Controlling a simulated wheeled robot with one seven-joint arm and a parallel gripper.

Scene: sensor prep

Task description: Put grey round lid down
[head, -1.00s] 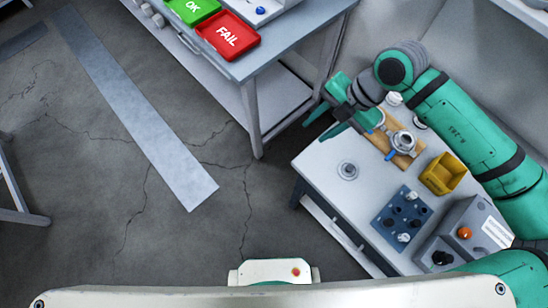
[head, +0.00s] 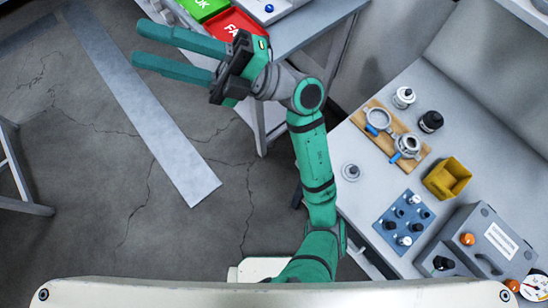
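A small grey round lid (head: 350,173) with a darker knob lies flat near the left edge of the white table (head: 362,206). My gripper (head: 138,44) is at the upper left, well away from the lid. Its two long green fingers are spread apart and point left. Nothing shows between them. It hangs high, over the view of the floor and close to the trays on the other bench.
A wooden board (head: 372,140) carries two ring clamps with blue handles. Behind it stand a white jar (head: 403,97) and a black jar (head: 431,122). A yellow bin (head: 447,178), a blue block (head: 390,234) with knobs and a grey box (head: 485,243) sit rightward. A red tray (head: 228,24) is on the other bench.

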